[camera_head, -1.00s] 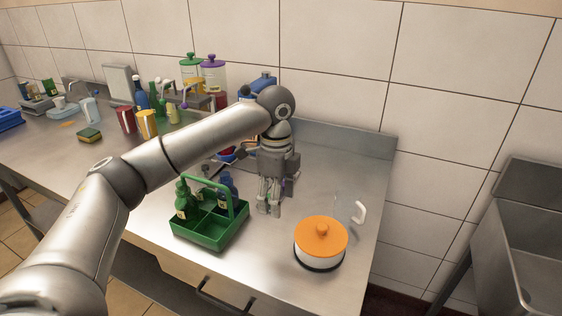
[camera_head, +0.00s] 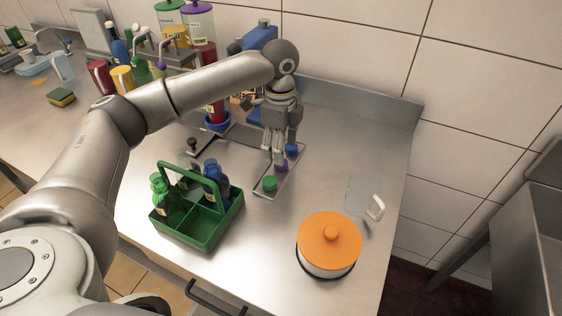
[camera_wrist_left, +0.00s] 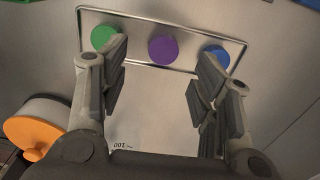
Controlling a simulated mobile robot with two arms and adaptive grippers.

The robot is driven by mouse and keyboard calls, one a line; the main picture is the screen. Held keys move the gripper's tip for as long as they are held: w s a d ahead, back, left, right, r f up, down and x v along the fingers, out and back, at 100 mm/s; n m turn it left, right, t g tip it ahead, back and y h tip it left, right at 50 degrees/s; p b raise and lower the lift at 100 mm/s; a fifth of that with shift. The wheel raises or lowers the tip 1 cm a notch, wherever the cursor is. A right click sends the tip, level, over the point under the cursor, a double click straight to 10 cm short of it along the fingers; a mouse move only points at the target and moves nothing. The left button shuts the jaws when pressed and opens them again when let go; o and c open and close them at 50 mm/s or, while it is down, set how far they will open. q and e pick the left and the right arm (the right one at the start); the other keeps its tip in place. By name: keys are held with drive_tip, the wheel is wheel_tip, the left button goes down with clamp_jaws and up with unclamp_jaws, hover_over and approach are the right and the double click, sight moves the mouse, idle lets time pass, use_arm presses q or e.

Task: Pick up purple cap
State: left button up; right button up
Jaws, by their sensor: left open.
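The purple cap (camera_head: 281,165) lies on a small metal tray (camera_head: 262,193) on the steel counter, between a green cap (camera_head: 270,183) and a blue cap (camera_head: 291,150). In the left wrist view the purple cap (camera_wrist_left: 163,50) shows as a round disc between and beyond my fingers, with the green cap (camera_wrist_left: 104,37) to its left and the blue cap (camera_wrist_left: 215,57) to its right. My left gripper (camera_head: 279,158) is open and empty, pointing down just above the tray. It also shows open in the left wrist view (camera_wrist_left: 160,90). My right gripper is not in view.
A green bottle carrier (camera_head: 205,235) with bottles stands left of the tray. An orange-lidded pot (camera_head: 330,243) and a clear jug (camera_head: 363,195) stand to the right. The counter in front of the tray is clear.

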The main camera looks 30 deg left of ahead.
use_arm(q)
drive_tip(key=f+p, duration=0.1)
drive_tip(key=f, duration=0.3)
drive_tip(key=shift+w+f, duration=0.2)
drive_tip(key=shift+f, duration=0.5)
drive_tip(key=c, duration=0.7)
drive_tip(key=shift+c, duration=0.5)
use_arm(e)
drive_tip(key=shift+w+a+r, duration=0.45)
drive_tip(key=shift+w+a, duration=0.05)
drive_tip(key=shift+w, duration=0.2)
